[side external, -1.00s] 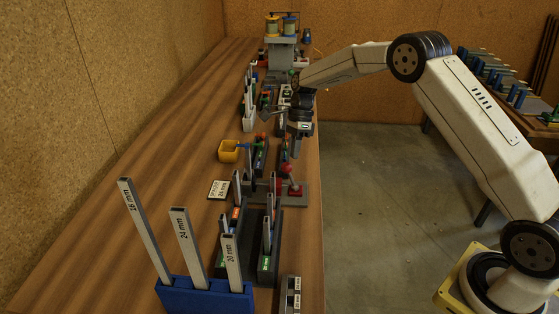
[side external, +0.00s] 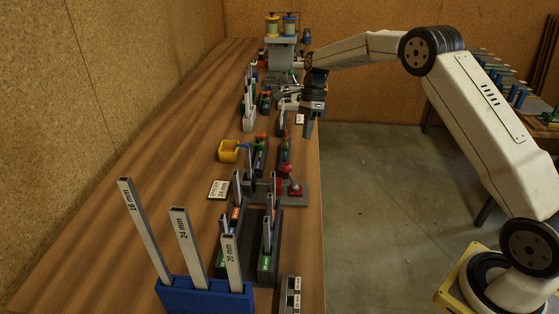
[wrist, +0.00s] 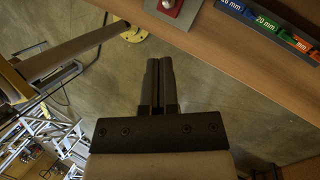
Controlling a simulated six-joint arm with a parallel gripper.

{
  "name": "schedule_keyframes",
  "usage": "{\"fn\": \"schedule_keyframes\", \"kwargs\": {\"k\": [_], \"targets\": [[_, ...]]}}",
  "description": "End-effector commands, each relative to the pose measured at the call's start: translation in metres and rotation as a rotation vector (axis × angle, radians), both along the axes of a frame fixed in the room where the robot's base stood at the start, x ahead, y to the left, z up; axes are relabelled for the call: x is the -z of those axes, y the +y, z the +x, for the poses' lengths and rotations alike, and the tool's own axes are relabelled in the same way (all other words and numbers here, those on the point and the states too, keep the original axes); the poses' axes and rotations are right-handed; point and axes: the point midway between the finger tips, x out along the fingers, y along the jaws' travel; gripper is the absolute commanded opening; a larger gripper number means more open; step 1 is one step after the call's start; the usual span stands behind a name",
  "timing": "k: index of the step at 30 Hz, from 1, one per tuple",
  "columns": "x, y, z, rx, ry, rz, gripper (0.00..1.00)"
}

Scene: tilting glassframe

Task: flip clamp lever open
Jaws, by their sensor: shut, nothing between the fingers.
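A lever with a red ball knob (side external: 287,169) stands on a small grey base plate (side external: 300,195) near the table's right edge in the side view. In the wrist view a red part (wrist: 170,6) on a grey plate shows at the top edge, cut off by the frame. My gripper (side external: 308,133) points down beyond the lever, over the table's right edge and apart from the lever. In the wrist view its two fingers (wrist: 158,64) are together with nothing between them, above the floor.
A dark fixture (side external: 279,240) with upright grey bars stands nearer the camera. A blue holder (side external: 205,297) carries labelled bars. A yellow bin (side external: 229,151) sits left of the lever. In the wrist view a size-marked block (wrist: 265,22) lies at upper right. Open floor (side external: 380,200) lies right of the table.

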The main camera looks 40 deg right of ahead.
Motion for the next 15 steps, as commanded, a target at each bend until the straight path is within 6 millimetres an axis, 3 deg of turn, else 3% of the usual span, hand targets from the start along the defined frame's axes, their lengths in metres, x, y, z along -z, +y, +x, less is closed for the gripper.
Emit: {"fn": "schedule_keyframes", "kwargs": {"k": [9, 15], "targets": [[-0.047, -0.019, 0.01, 0.0, -0.002, -0.002, 0.0], [-0.062, -0.024, 0.013, 0.001, -0.001, -0.001, 0.0]]}}
